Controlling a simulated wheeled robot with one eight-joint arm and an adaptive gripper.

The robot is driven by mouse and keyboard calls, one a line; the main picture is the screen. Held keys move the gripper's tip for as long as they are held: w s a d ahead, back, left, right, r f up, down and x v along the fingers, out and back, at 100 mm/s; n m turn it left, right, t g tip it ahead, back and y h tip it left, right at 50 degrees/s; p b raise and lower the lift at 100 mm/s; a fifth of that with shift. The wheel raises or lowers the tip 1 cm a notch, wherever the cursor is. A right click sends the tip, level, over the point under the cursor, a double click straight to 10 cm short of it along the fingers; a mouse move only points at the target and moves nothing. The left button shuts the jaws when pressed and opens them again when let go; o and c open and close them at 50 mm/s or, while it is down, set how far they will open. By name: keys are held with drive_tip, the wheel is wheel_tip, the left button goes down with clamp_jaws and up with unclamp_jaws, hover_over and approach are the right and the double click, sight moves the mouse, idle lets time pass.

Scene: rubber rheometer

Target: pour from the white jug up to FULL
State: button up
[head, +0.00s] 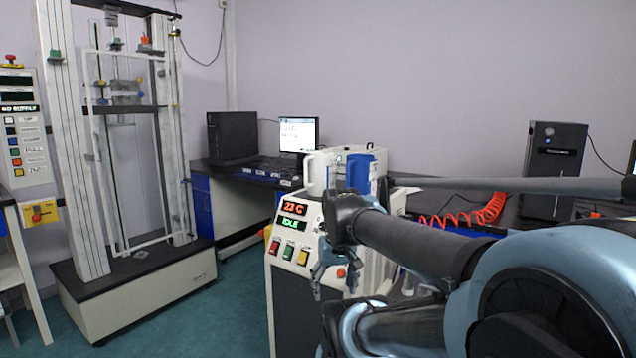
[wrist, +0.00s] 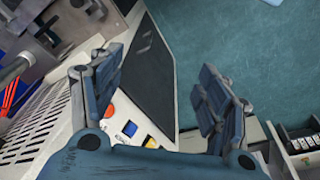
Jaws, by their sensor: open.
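A white, jug-like shape with a handle on its left (head: 318,172) stands on top of the white rheometer cabinet (head: 283,280). I cannot tell for sure that it is the jug, and no FULL mark can be read. A blue part (head: 361,174) stands at its right. My gripper (head: 334,280) hangs pointing down in front of the cabinet, below and apart from the white shape. In the wrist view my gripper (wrist: 160,78) has its fingers spread wide with nothing between them. The jug does not show clearly in the wrist view.
The cabinet front has displays reading 23 C and IDLE, with coloured buttons (head: 288,251) below. A tall test frame (head: 125,130) stands left. A monitor (head: 298,135), black computer case (head: 231,137) and red coiled hose (head: 468,213) are behind. Green floor (head: 235,300) is free at left.

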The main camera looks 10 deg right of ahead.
drive_tip(key=w+r+n, duration=0.2)
drive_tip(key=w+r, duration=0.8)
drive_tip(key=r, duration=0.3)
drive_tip(key=w+r+n, duration=0.2)
drive_tip(key=w+r, duration=0.9)
drive_tip(key=r, duration=0.3)
drive_tip(key=n+y, duration=0.1)
drive_tip(key=n, duration=0.3)
approach(310, 162)
drive_tip(key=shift+g, duration=0.4)
drive_tip(key=f, duration=0.3)
drive_tip(key=a+f, duration=0.1)
drive_tip(key=f, duration=0.2)
drive_tip(key=s+f, duration=0.1)
drive_tip(key=f, duration=0.2)
drive_tip(key=shift+a+f, duration=0.15)
drive_tip(key=shift+a, duration=0.15)
drive_tip(key=shift+c, duration=0.6)
clamp_jaws()
